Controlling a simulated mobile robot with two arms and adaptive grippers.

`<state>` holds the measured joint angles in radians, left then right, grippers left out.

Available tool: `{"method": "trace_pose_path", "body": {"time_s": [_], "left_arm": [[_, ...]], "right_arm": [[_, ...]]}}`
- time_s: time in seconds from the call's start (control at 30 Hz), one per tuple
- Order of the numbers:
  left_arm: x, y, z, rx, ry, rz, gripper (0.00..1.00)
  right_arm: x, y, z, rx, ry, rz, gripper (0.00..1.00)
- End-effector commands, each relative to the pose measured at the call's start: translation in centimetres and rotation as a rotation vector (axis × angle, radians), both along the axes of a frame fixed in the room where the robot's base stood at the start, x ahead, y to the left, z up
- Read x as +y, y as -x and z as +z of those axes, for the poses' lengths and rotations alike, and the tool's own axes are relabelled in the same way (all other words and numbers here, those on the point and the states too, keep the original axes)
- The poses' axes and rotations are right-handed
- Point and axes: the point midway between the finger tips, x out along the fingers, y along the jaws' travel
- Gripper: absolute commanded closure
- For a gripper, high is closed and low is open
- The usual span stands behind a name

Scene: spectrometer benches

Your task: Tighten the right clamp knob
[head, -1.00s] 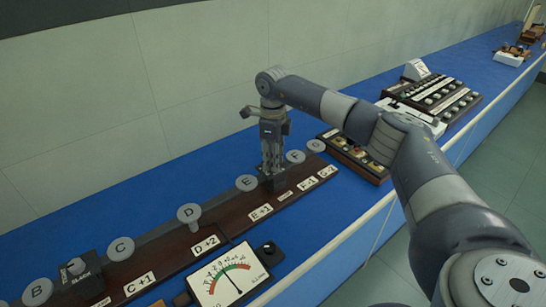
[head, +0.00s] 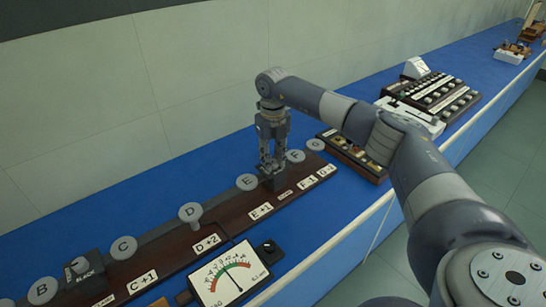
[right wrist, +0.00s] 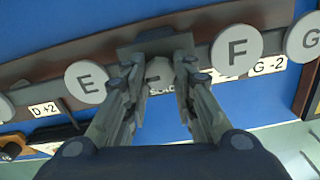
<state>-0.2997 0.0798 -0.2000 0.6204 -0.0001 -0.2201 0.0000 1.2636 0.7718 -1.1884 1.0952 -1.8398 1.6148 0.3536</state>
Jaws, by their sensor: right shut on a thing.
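The right clamp (head: 273,181) is a dark block on the long brown board, between the round discs E and F. My right gripper (head: 270,168) points straight down over it. In the right wrist view the grey clamp knob (right wrist: 159,72) sits between the two fingertips, and my right gripper (right wrist: 158,68) is shut on it. The fingers hide the knob's sides, and a label below it is partly hidden. The left clamp (head: 85,268), with its own grey knob, stands between discs B and C. My left gripper is not in view.
Grey lettered discs such as D (head: 190,212) and E (head: 247,182) stand close along the board. A dial meter (head: 231,276) lies in front. A button panel (head: 352,155) is to the right. Blue bench top is free behind the board, before the wall.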

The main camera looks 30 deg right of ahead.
Motion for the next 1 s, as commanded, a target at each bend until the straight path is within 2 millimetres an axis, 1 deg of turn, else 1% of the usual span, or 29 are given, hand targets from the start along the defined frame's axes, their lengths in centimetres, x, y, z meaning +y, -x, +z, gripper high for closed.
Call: {"method": "trace_pose_path", "body": {"time_s": [0.3,0.67,0.7,0.77,1.0], "left_arm": [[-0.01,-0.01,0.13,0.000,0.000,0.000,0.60],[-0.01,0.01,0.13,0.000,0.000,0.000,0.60],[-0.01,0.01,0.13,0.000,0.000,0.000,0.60],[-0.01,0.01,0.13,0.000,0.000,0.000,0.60],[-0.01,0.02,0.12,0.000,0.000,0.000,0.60]], "right_arm": [[-0.04,-0.14,0.18,-0.005,0.000,-0.056,0.99],[-0.06,-0.16,0.19,-0.006,0.000,-0.058,0.99],[-0.06,-0.16,0.19,-0.006,0.000,-0.058,0.66],[-0.06,-0.14,0.17,-0.006,0.001,-0.058,0.54],[-0.04,-0.06,0.08,-0.003,0.000,-0.056,0.54]]}}
